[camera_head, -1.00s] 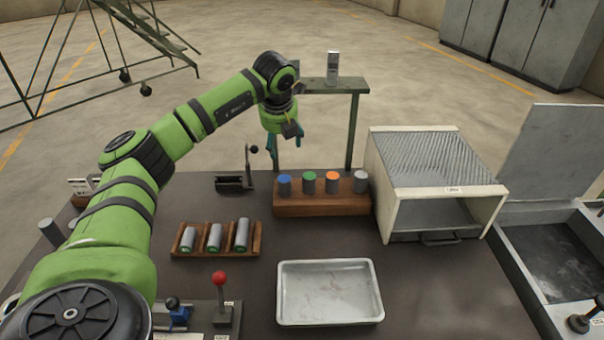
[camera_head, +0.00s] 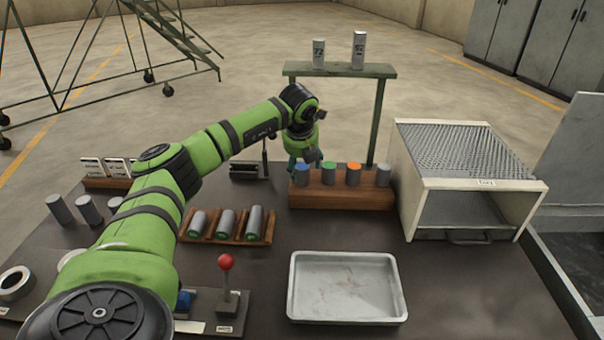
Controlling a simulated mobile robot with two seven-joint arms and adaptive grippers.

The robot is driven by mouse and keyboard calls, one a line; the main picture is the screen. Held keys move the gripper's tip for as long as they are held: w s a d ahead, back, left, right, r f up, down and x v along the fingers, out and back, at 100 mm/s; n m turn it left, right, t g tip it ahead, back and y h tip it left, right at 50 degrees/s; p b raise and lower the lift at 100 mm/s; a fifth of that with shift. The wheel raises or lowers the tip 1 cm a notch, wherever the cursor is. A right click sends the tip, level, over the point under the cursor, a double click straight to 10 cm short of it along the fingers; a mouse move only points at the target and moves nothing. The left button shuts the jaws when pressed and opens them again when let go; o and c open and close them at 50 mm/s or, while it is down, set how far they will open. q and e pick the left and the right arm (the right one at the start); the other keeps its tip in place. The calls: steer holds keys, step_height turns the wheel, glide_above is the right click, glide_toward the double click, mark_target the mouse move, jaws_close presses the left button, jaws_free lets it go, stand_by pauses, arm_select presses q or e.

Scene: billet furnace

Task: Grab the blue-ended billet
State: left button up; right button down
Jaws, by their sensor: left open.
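The blue-ended billet (camera_head: 302,176) stands upright at the left end of a wooden block (camera_head: 340,195). Beside it in the same block stand a green-ended billet (camera_head: 327,172), an orange-ended billet (camera_head: 353,174) and a plain grey billet (camera_head: 383,175). My left gripper (camera_head: 304,163) points down at the blue-ended billet, close above or just behind it. Its fingers are open and partly hidden by the billet and the wrist; I cannot tell whether they touch it. My right gripper is not in view.
A wooden rack (camera_head: 228,238) holds grey cylinders. A metal tray (camera_head: 347,288) lies in front, and a white furnace box (camera_head: 465,180) stands to the right. A red-knobbed lever (camera_head: 226,275) rises near the front. A green shelf (camera_head: 340,69) behind carries two labelled cylinders.

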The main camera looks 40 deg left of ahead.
mark_target(302, 166)
arm_select(q)
steer(key=x, duration=0.2)
steer(key=shift+w+a+f+p, duration=0.15)
steer(key=shift+w+f+p, duration=0.05)
steer(key=shift+f+p, duration=0.15)
steer(key=shift+w+a+f, duration=0.1)
steer(key=shift+w+f, duration=0.05)
steer(key=shift+f, duration=0.2)
steer(key=c, duration=1.3)
jaws_close()
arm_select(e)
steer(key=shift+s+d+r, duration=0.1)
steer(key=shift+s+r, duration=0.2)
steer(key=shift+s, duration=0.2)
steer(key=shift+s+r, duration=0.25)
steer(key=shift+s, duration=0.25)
arm_select(q)
steer(key=shift+r, duration=0.1)
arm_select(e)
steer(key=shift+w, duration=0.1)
